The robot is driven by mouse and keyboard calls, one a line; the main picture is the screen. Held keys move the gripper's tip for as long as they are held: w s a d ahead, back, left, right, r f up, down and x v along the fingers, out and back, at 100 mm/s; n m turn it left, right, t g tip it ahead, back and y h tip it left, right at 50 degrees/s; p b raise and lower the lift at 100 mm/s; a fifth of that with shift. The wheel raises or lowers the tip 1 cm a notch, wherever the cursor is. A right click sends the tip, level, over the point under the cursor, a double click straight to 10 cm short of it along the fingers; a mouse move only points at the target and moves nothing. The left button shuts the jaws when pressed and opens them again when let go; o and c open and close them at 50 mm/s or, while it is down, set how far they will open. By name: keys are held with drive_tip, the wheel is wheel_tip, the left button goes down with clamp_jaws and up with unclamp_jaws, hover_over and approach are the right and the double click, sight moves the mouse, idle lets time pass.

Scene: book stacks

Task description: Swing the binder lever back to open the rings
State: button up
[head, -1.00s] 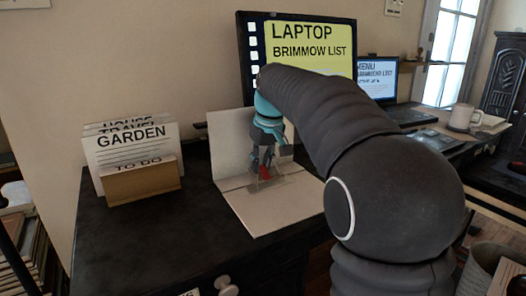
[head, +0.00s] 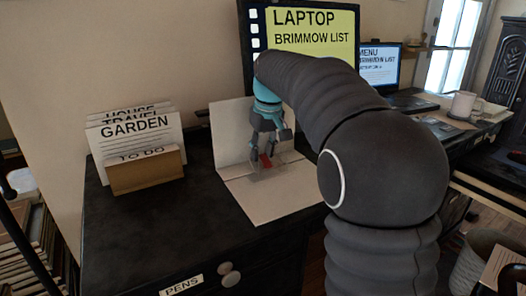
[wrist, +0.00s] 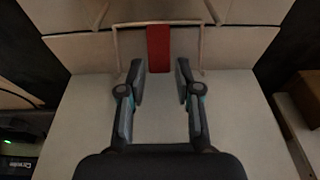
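The binder (head: 275,193) lies open on the dark desk in the head view, one beige cover upright behind and the other flat in front. In the wrist view the binder (wrist: 160,112) fills the middle. Its red lever (wrist: 158,48) stands at the spine, inside a thin pale frame that may be the rings. The red lever (head: 265,161) also shows below my gripper (head: 267,145) in the head view. In the wrist view my gripper (wrist: 160,78) is open, with a finger either side of the lever's line and nothing between them. Contact with the lever is not visible.
A card holder (head: 145,172) with labelled cards stands left of the binder. A large yellow screen (head: 315,35) stands behind, a smaller screen (head: 378,72) to its right. A mug (head: 463,105) stands at far right. Bare desk lies between holder and binder.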

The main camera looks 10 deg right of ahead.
sight(266, 162)
drive_tip(key=v, duration=1.1)
drive_tip(key=shift+r, duration=0.25)
drive_tip(key=shift+s, duration=0.15)
drive_tip(key=s+f, duration=0.3)
drive_tip(key=s, duration=0.4)
drive_tip(key=s+f+m+t, duration=0.1)
drive_tip(key=s+f, duration=0.3)
drive_tip(key=s, duration=0.3)
drive_tip(key=s+f+m+t, duration=0.1)
drive_tip(key=s+f, duration=0.3)
drive_tip(key=s, duration=0.4)
drive_tip(key=shift+s+f, duration=0.1)
drive_tip(key=shift+f, duration=0.15)
drive_tip(key=s+f+m+t, duration=0.1)
drive_tip(key=s+f, duration=0.6)
drive_tip(key=f, duration=0.2)
drive_tip(key=shift+s+h, duration=0.3)
